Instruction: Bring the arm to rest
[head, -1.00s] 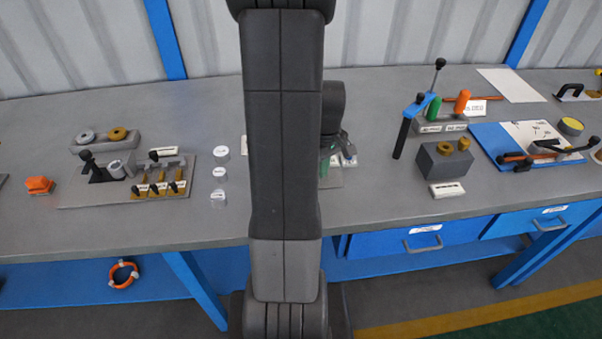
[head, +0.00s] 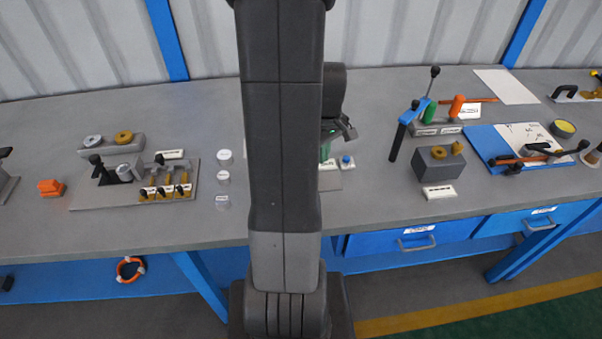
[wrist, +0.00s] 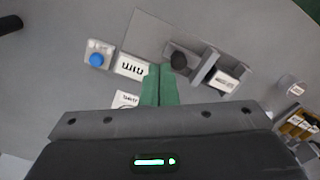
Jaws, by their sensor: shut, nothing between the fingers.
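My gripper (wrist: 159,85) shows in the wrist view with its green fingers together and nothing between them. It hangs over a grey plate (wrist: 146,34) that carries a grey bracket-like part and a dark round knob (wrist: 178,61). In the head view my arm crosses the middle of the picture and hides most of this plate and most of the gripper. Only a bit of the gripper (head: 326,148) shows right of the arm. Whether the fingertips touch anything below cannot be told.
A blue button (head: 346,160) on a small block sits close to the gripper; it also shows in the wrist view (wrist: 97,59). A board with levers (head: 90,200) lies left. A grey block (head: 438,165) and blue board (head: 482,143) stand right. Bare bench (head: 380,205) lies in front.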

